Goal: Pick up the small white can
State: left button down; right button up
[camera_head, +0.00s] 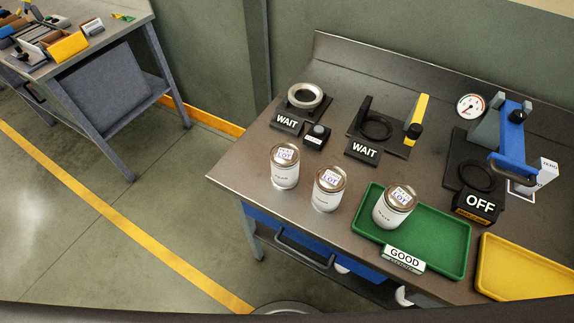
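Three white cans with metal lids and "LOT" labels are on the metal bench. The left can (285,168) and the middle can (328,189) stand upright on the bare bench top near its front edge. The right can (393,208) stands in the green tray (448,240), at its left end. The three look close in size, so I cannot tell for certain which one is the small can. Neither of my grippers can be made out in the view.
Fixtures with "WAIT" signs (363,152) stand behind the cans. A blue press (509,140) with an "OFF" sign and a gauge (470,106) is at right. A yellow tray (525,270) lies right of the green tray. Another bench (110,90) stands at far left, with open floor between.

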aim_at(285, 157)
jog(key=u, duration=1.25)
jog(key=k, duration=1.5)
jog(key=z, duration=1.25)
jog(key=i, duration=0.5)
